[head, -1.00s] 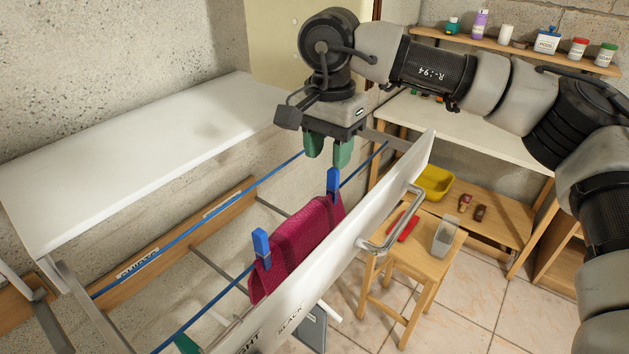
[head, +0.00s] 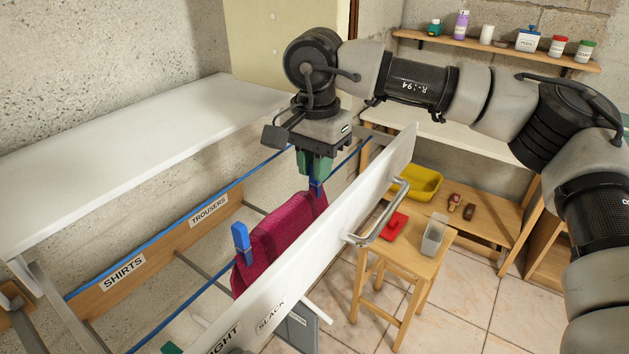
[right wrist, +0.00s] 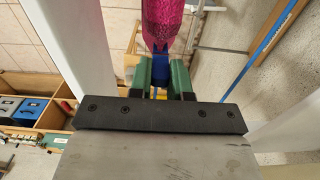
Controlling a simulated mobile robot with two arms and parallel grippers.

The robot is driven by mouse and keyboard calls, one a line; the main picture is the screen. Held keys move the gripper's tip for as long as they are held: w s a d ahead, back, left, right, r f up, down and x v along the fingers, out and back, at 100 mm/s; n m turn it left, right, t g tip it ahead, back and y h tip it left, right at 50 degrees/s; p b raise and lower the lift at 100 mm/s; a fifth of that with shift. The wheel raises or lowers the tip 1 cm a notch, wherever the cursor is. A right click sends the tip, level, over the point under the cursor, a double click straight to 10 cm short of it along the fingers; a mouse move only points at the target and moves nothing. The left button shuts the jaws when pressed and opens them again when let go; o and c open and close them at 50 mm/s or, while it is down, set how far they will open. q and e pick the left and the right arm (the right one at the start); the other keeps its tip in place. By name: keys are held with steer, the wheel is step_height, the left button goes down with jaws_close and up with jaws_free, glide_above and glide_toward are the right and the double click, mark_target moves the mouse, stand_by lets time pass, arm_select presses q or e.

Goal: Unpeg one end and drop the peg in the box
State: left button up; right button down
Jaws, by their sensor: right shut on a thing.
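A dark pink cloth (head: 275,240) hangs over a blue line behind a white panel. A blue peg (head: 242,243) grips its near end. A second blue peg (head: 316,187) is at its far end, between the green fingers of my right gripper (head: 314,165). In the right wrist view, the fingers (right wrist: 161,75) are shut around this peg (right wrist: 160,62), which still touches the cloth (right wrist: 162,22). A small green piece, perhaps my left gripper's fingertip (head: 172,348), shows at the bottom edge; its jaws cannot be made out. A clear open box (head: 434,238) stands on a wooden stool.
The white panel (head: 340,240) has a metal handle (head: 385,215) and stands between the cloth and the stool (head: 405,262). A red object (head: 391,226) lies on the stool. A yellow tub (head: 415,183) sits on a low shelf behind. A white board (head: 120,165) is at left.

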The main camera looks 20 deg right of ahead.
steer(key=shift+r, duration=0.1)
stand_by(0.3)
steer(key=shift+r+p, duration=1.3)
steer(key=shift+r, duration=0.6)
steer(key=shift+r+p, duration=1.3)
steer(key=shift+r, duration=0.7)
